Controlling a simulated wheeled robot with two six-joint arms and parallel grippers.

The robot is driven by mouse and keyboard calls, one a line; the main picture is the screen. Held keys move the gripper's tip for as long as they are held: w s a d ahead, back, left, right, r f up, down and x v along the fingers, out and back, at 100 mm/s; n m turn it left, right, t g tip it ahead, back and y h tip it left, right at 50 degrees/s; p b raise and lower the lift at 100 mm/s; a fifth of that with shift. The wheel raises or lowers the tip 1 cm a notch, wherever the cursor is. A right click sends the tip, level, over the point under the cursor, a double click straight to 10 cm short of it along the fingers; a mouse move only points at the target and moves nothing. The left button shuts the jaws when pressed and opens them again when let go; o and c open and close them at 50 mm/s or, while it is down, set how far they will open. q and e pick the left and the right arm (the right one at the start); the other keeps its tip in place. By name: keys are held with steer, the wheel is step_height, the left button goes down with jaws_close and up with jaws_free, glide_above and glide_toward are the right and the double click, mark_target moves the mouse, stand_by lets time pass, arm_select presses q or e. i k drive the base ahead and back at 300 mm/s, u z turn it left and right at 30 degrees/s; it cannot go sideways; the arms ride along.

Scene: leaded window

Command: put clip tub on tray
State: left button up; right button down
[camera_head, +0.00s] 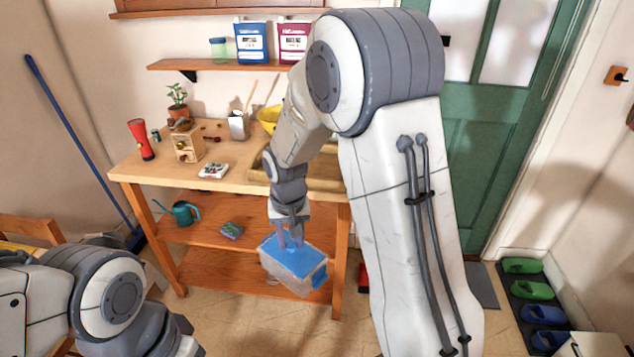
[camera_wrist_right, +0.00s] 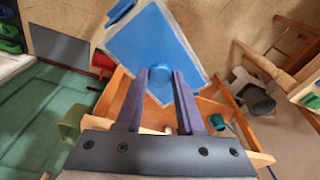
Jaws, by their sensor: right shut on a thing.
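The clip tub (camera_head: 292,262) is a clear box with a blue lid and a blue side clip. It hangs tilted in front of the wooden workbench, below its top. My right gripper (camera_head: 290,238) points down and is shut on the tub's lid. In the right wrist view the blue lid (camera_wrist_right: 150,35) lies at the fingertips, with a round raised part by them. A tan wooden tray (camera_head: 326,172) seems to lie on the right part of the bench top, partly hidden by my right arm. My left arm shows at lower left; its gripper is out of view.
The workbench top (camera_head: 235,180) holds a red torch (camera_head: 140,139), a small wooden box (camera_head: 188,146), a white-and-red item (camera_head: 213,171) and a yellow bowl (camera_head: 269,118). A teal watering can (camera_head: 184,213) and a sponge (camera_head: 231,231) are on the shelf below.

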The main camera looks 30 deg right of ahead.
mark_target(318, 174)
steer(key=k, duration=0.25)
steer(key=z, duration=2.3)
steer(key=i, duration=1.15)
steer(key=u, duration=2.85)
steer(key=i, duration=0.15)
